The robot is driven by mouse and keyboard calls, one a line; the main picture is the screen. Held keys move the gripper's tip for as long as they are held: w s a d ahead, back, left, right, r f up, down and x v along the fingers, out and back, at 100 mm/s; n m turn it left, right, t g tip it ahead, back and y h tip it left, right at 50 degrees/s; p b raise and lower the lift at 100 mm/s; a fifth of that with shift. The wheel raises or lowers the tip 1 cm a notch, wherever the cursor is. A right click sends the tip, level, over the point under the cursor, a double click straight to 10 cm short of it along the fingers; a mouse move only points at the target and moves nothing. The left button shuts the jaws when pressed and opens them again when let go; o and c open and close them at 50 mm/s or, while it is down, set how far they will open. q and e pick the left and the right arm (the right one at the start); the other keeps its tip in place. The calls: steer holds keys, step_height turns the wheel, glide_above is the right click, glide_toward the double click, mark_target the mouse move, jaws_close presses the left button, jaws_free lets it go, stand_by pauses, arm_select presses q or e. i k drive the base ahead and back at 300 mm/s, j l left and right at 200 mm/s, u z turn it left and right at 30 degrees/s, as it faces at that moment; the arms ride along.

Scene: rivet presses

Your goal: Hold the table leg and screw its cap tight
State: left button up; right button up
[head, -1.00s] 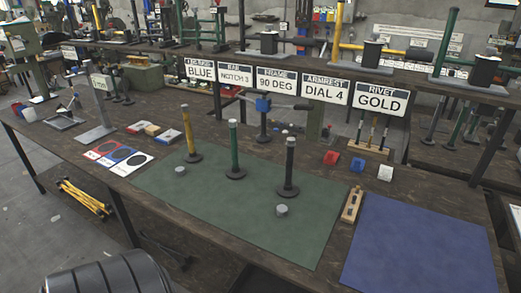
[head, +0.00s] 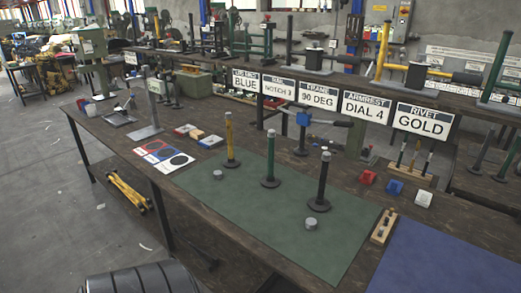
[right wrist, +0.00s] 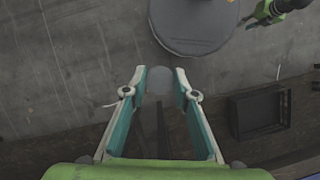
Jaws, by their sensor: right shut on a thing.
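Three upright posts with round dark feet stand on the green mat (head: 268,225): a yellow one (head: 229,140), a green one (head: 270,155) and a black one (head: 323,176). Two small grey round caps lie on the mat, one at left (head: 218,175) and one in front of the black post (head: 311,223). In the right wrist view my right gripper (right wrist: 160,82) is shut on a small grey round piece (right wrist: 159,80), perhaps a cap, between its fingertips. Neither gripper shows in the head view. My left gripper cannot be made out.
A wooden holder (head: 384,226) and a blue mat (head: 430,262) lie at right. A large grey disc (right wrist: 195,22) lies beyond my right fingertips.

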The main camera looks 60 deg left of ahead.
mark_target(269, 181)
steer(key=u, duration=1.5)
